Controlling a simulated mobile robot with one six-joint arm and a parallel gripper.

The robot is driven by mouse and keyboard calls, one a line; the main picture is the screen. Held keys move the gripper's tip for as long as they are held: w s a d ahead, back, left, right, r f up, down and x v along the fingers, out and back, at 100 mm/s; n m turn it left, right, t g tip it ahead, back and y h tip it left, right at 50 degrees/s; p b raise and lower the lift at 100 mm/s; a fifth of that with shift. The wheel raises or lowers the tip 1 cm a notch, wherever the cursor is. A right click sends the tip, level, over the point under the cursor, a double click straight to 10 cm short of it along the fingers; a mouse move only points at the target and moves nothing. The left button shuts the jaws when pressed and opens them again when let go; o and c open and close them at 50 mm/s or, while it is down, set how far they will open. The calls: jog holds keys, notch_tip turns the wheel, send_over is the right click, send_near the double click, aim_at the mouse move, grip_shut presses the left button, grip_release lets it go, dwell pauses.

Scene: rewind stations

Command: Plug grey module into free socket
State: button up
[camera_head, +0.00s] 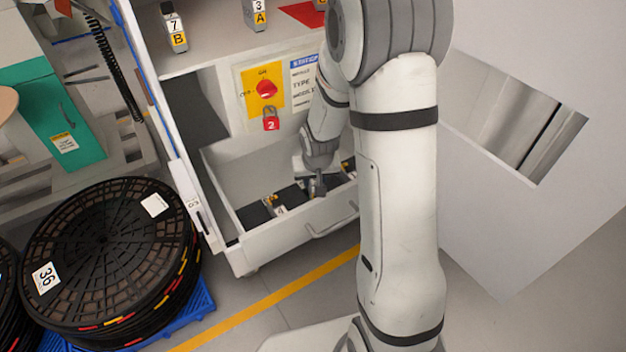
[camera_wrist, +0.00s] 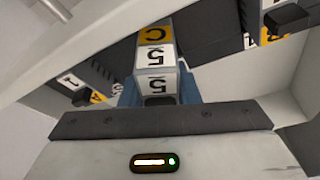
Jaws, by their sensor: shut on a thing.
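My gripper (camera_head: 317,186) reaches down into the open white drawer (camera_head: 285,241). In the wrist view the gripper (camera_wrist: 159,90) is shut on a module labelled 5 and C (camera_wrist: 154,57), with a finger on either side. The held module's label is white and orange; its body is mostly hidden. I cannot tell whether it still touches the drawer floor. On the shelf above, one module labelled 7 B (camera_head: 175,28) and one labelled 3 A (camera_head: 257,14) stand upright, cut by the top edge. A red patch (camera_head: 303,14) lies right of them; no empty socket is clearly visible.
Dark blocks with labels lie in the drawer, one marked 4 (camera_head: 281,209). A red switch (camera_head: 266,89) on a yellow plate and a red padlock (camera_head: 271,123) are above the drawer. Stacked black reels (camera_head: 108,250) stand at left. A drawer handle (camera_head: 331,224) sticks out in front.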

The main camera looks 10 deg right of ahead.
jog(key=shift+f+b, duration=0.5)
jog(key=shift+b, duration=0.1)
jog(key=o, duration=1.1)
jog(key=shift+r, duration=0.2)
jog(key=shift+r+p, duration=0.3)
jog(key=shift+p, duration=0.2)
jog(key=p+v, duration=0.2)
jog(key=v, duration=1)
jog(key=shift+r, duration=0.1)
jog(key=shift+n+g, duration=0.5)
jog(key=shift+g, duration=0.2)
jog(key=s+r, duration=0.3)
jog(key=s, duration=0.3)
jog(key=s+r, duration=0.3)
jog(key=s, duration=0.3)
jog(key=s+r, duration=0.3)
jog(key=s, duration=0.3)
jog(key=shift+r, duration=0.1)
